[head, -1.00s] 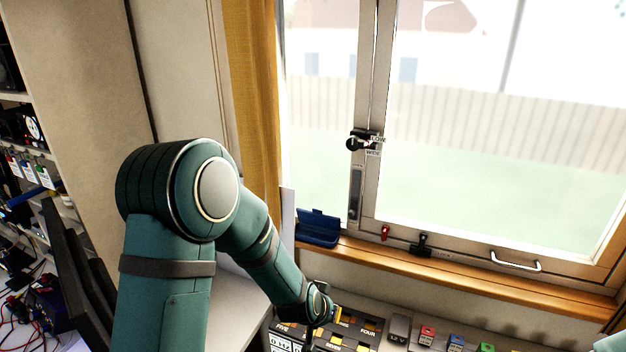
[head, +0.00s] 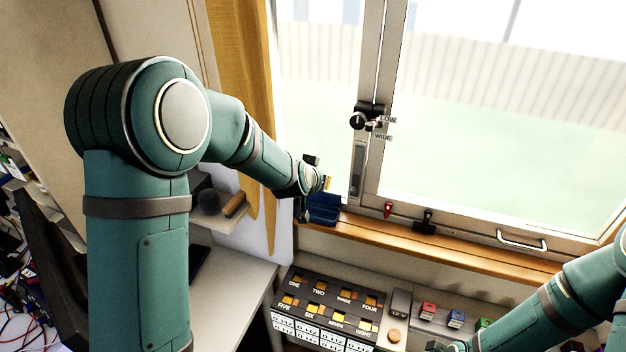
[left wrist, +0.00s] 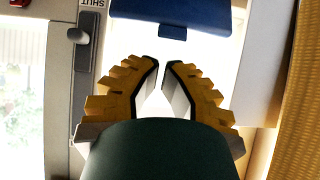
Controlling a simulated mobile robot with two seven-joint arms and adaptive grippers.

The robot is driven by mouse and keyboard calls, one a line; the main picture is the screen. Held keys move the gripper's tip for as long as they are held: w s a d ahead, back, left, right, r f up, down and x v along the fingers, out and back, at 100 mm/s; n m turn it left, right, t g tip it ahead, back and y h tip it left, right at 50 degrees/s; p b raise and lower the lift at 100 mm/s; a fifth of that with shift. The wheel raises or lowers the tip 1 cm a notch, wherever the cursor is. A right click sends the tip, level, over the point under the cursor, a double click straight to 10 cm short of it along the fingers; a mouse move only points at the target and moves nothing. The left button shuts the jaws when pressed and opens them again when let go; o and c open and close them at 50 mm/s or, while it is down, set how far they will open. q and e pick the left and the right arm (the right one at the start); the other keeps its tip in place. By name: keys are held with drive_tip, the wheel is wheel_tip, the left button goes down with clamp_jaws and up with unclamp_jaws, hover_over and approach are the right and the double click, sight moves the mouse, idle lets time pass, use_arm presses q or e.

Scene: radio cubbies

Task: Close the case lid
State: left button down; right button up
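The blue case (head: 324,209) stands at the left end of the windowsill. Its lid looks raised, though my left gripper partly covers it in the head view. In the left wrist view, a blue panel of the case (left wrist: 185,13) with a small tab crosses the top, just beyond the fingertips. My left gripper (head: 318,180) is by the case's upper left; in the left wrist view its yellow fingers (left wrist: 164,63) have a narrow, empty gap between the tips. My right gripper (head: 438,347) barely shows at the bottom edge; its fingers are not clear.
The window frame and its knob (head: 358,121) rise right of the case. A red clip (head: 388,210) and a black clip (head: 425,222) stand along the sill (head: 450,247). A switch panel (head: 330,305) and small colored blocks lie below. A shelf with a brush (head: 235,204) is at left.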

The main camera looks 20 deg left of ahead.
sight(317, 194)
use_arm(q)
drive_tip(key=shift+x, duration=2.35)
